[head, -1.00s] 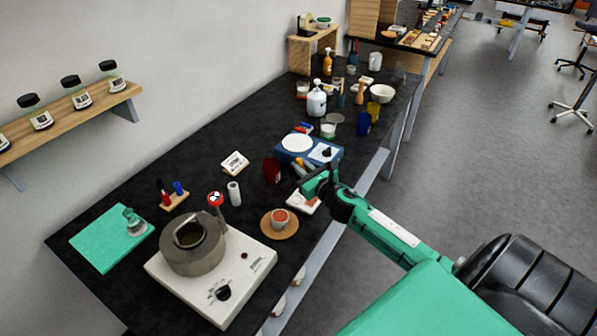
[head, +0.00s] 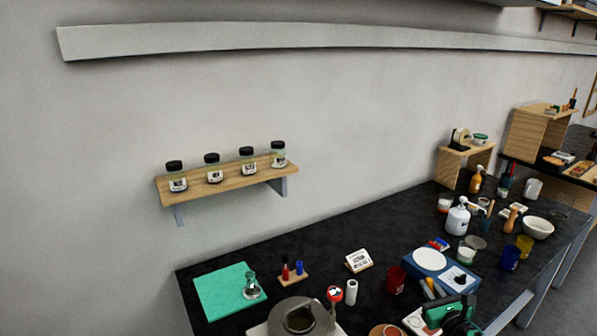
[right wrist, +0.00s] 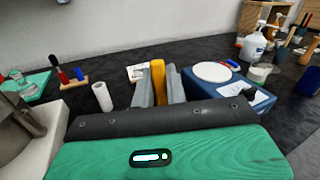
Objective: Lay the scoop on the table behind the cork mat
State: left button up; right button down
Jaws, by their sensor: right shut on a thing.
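My right gripper (head: 431,290) is at the front of the table, beside the blue scale. In the right wrist view its grey fingers (right wrist: 160,88) are shut on an upright yellow piece (right wrist: 158,76), which looks like the scoop's handle. The yellow piece also shows in the head view (head: 428,289); the rest of the scoop is hidden. The round cork mat (head: 373,331) is cut off at the bottom of the head view, left of my right gripper, with a reddish-topped cup (head: 391,331) on it. My left gripper is not in view.
A dark red cup (head: 396,280) and the blue scale (head: 462,279) stand close to my gripper. A white roll (head: 351,292), a red-and-white round sign (head: 334,294) and a small white display (head: 359,260) stand behind the mat. Some bare black table lies between them.

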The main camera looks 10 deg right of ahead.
jog(key=s+a+r, duration=0.1)
jog(key=s+a, duration=0.8)
jog(key=a, duration=0.2)
jog(key=s+a+r, duration=0.1)
jog(key=s+a, duration=0.8)
jog(key=a, duration=0.2)
jog(key=shift+a+r+b, duration=0.35)
jog(key=shift+a+b, duration=0.05)
jog(key=shift+b, duration=0.05)
